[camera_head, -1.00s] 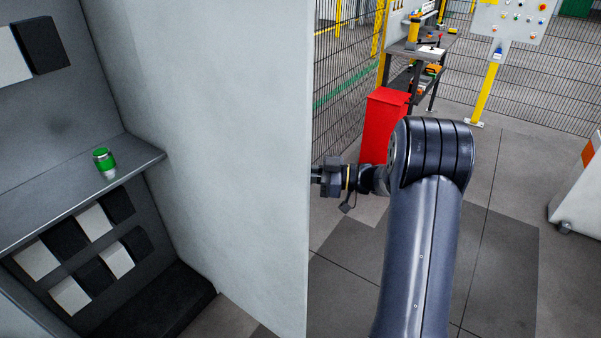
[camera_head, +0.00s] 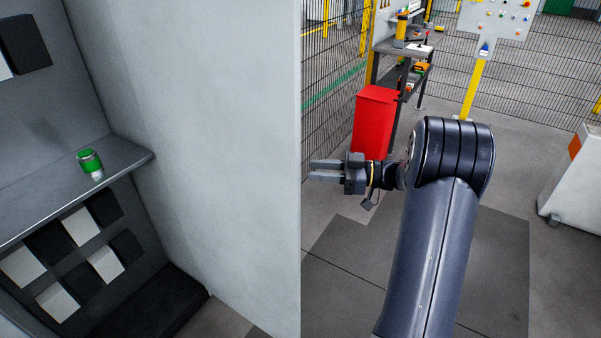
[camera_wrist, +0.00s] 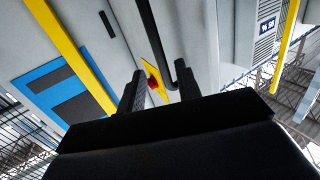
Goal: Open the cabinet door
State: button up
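The cabinet door (camera_head: 235,150) is a tall pale grey panel. It stands swung open, so the cabinet inside (camera_head: 60,120) shows at the left in the head view. My gripper (camera_head: 312,170) is just right of the door's free edge, its fingers pointing left, apart and with nothing visible between them. In the wrist view the two dark fingers of my gripper (camera_wrist: 158,88) also stand apart. A black bar, seemingly the door handle (camera_wrist: 150,35), runs down near the right finger. I cannot tell whether they touch.
A green can (camera_head: 90,162) stands on the cabinet shelf (camera_head: 130,160). Behind my arm are a red bin (camera_head: 374,120), a shelf rack (camera_head: 405,65) and a wire fence (camera_head: 335,80). A white unit (camera_head: 572,180) stands at the right. Floor between is open.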

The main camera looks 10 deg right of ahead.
jog(key=v, duration=0.3)
jog(key=shift+a, duration=0.1)
jog(key=p+x, duration=0.2)
jog(key=x, duration=0.8)
jog(key=shift+a, duration=0.3)
